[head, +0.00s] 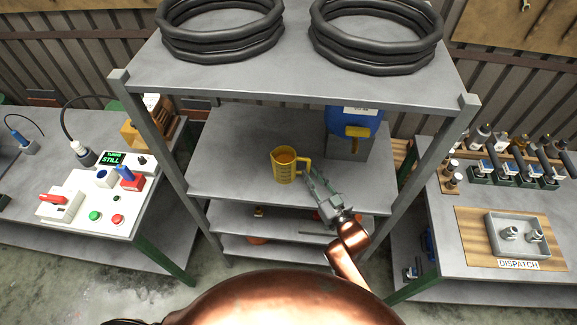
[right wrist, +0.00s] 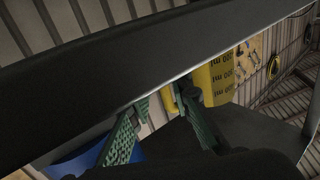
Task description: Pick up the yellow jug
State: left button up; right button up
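The yellow jug (head: 284,168) stands upright on the middle shelf of the grey rack, its handle on the right side. It also shows in the right wrist view (right wrist: 215,80), with measuring marks on its wall. My right gripper (head: 311,174) reaches in from the front right, beside the handle. In the right wrist view my right gripper (right wrist: 163,97) is open, with a gap between its green-padded fingers. The yellow handle shows in line with this gap; I cannot tell whether the fingers touch it. My left gripper is not in view.
A blue drum with a yellow tap (head: 356,131) stands right of the jug. The rack's top shelf (head: 290,85) bears black hose coils, and its dark edge crosses the right wrist view. Rack posts stand at both sides. The shelf left of the jug (head: 228,150) is clear.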

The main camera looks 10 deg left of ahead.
jog(key=shift+x, duration=1.45)
grip_shut()
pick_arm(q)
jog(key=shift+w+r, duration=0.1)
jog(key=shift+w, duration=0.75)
pick_arm(e)
jog(key=shift+r, duration=0.15)
